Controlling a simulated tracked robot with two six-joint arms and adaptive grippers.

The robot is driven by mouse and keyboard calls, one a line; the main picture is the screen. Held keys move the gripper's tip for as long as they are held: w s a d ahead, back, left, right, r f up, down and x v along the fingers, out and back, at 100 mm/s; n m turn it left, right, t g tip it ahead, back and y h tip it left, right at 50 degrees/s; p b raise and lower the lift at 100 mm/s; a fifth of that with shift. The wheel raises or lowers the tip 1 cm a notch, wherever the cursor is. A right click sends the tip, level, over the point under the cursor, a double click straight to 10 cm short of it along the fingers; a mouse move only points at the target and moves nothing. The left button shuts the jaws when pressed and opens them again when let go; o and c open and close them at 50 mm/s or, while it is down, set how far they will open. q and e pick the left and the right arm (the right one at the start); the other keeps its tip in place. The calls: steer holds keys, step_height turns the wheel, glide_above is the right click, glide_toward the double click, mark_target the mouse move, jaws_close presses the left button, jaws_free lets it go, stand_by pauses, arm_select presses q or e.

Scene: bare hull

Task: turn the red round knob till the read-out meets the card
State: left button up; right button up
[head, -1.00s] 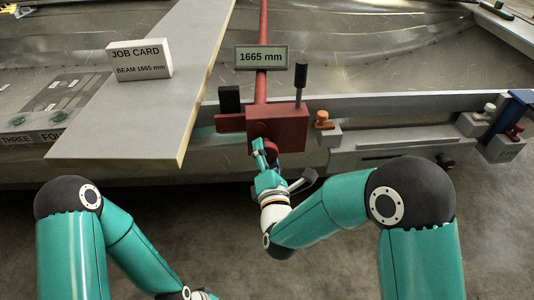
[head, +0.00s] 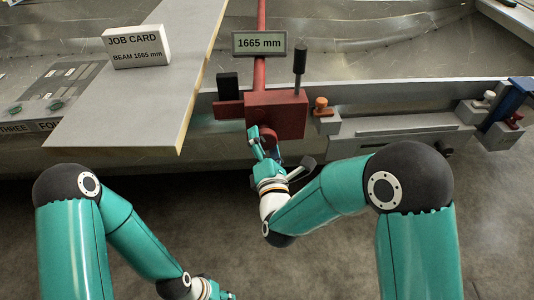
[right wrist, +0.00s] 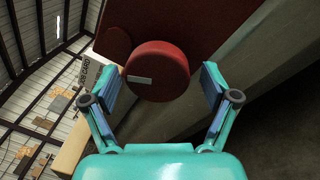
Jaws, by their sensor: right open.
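The red round knob (right wrist: 158,72) sits between the spread fingers of my right gripper (right wrist: 158,88) in the right wrist view, with gaps on both sides. It has a pale mark on its face. In the head view the knob (head: 270,140) is partly hidden behind my open right gripper (head: 264,146), below the red housing (head: 285,113). The read-out (head: 259,43) shows 1665 mm. The job card (head: 138,46) reads BEAM 1665 mm. My left gripper (head: 222,296) shows only partly at the bottom edge, and its jaws cannot be made out.
A grey board (head: 150,105) carries the card. A black lever (head: 299,62) rises from the housing, and an orange knob (head: 321,105) stands to its right. A grey block with a white knob (head: 486,98) is at the far right. Open floor lies in front.

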steer(key=s+d+f, duration=0.1)
steer(key=s, duration=1)
steer(key=shift+s+d, duration=0.3)
steer(key=shift+d, duration=0.05)
steer(key=shift+f, duration=0.1)
